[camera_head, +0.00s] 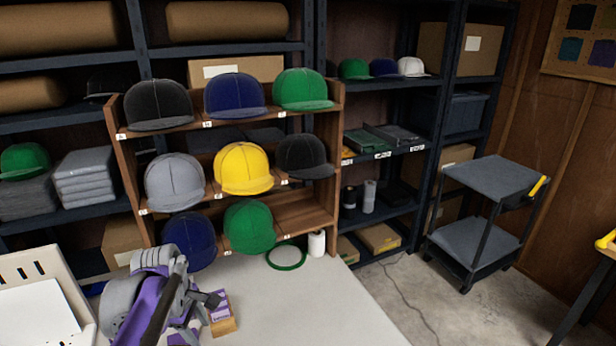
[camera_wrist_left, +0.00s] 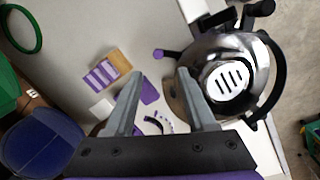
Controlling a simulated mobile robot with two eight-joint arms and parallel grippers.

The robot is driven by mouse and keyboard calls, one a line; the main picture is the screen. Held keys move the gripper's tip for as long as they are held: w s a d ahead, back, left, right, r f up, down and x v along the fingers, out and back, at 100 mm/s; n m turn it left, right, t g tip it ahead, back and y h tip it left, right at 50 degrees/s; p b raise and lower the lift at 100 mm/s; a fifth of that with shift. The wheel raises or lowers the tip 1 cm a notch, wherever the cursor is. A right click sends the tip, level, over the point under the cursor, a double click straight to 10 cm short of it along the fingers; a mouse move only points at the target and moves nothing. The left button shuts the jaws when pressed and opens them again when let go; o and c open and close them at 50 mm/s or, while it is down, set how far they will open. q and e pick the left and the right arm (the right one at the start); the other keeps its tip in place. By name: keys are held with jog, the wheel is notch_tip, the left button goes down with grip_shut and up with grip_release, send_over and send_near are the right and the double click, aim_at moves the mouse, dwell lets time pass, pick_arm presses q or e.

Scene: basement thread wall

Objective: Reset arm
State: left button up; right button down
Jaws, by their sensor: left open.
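My left gripper (camera_head: 202,316) is low over the white table at the front, beside a small purple and tan box (camera_head: 222,314). In the left wrist view its two grey fingers (camera_wrist_left: 160,74) are spread, with nothing held between them. The box (camera_wrist_left: 108,70) lies on the table apart from the fingers, up and to the left of them. My right gripper is in neither view.
A green ring (camera_head: 287,255) and white spool (camera_head: 317,243) lie near the rack. Shelving fills the back wall. A cart (camera_head: 484,215) stands right, with floor between.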

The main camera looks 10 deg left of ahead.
pick_arm(q)
jog(key=s+d+m+t+p, duration=0.2)
jog(key=s+d+m, duration=0.4)
jog(key=s+m, duration=0.2)
jog(key=s+d+f+m+t+p, duration=0.1)
jog(key=s+d+m+p, duration=0.2)
jog(key=s+m, duration=0.6)
jog(key=d+m, duration=0.1)
jog(key=d, duration=0.1)
jog(key=shift+d+t+y+p, duration=0.3)
jog(key=shift+d+t+y, duration=0.1)
jog(key=shift+c, duration=0.5)
jog(key=shift+a, duration=0.1)
